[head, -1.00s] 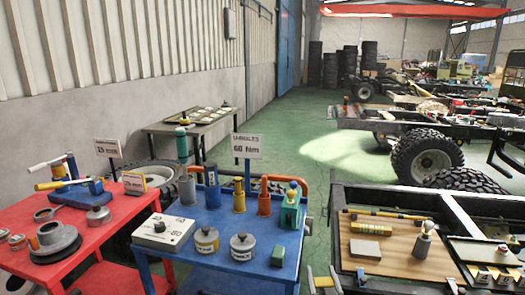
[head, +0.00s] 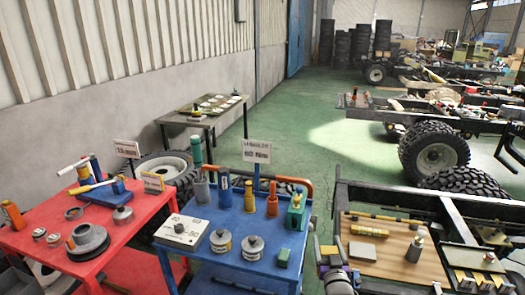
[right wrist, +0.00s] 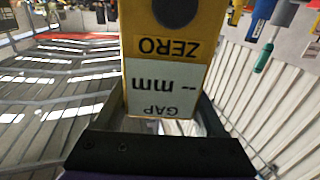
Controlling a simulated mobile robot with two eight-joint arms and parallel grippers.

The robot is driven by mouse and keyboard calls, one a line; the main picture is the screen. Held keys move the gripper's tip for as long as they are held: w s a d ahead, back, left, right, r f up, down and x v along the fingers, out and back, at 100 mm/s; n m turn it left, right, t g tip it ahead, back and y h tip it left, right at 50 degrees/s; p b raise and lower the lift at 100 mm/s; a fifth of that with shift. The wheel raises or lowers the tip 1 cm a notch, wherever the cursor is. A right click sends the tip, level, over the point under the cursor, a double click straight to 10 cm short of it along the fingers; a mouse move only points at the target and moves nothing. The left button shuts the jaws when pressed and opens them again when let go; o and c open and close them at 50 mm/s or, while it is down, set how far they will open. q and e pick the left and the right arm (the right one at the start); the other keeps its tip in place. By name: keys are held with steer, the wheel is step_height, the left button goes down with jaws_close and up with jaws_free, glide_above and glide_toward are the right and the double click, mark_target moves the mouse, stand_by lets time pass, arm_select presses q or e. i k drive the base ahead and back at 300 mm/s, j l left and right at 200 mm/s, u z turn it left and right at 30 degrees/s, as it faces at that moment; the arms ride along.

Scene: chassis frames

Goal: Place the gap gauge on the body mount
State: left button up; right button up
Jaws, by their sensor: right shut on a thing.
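The gap gauge (right wrist: 172,62) is a yellow block with a dark round button, a ZERO label and a pale display reading "GAP -- mm", upside down in the right wrist view. My right gripper (right wrist: 165,112) is shut on it, with a finger along each side. In the head view my right gripper (head: 332,256) is at the lower middle, between the blue cart and the chassis frame; the gauge is hard to make out there. I cannot tell which part of the chassis frame (head: 432,199) is the body mount. My left gripper is not in view.
A wooden board (head: 388,238) on the frame holds a yellow level, a green-grey block and a grey bottle. A blue cart (head: 232,272) with tools and tins stands left of the gripper, a red cart (head: 40,238) farther left. Green floor lies open behind.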

mark_target(458, 256)
steer(key=u, duration=0.95)
steer(key=i+l+u, duration=0.3)
steer(key=l+u, duration=0.3)
steer(key=i+l, duration=0.2)
steer(key=l, duration=0.15)
steer(key=i+l, duration=0.15)
steer(key=l, duration=0.2)
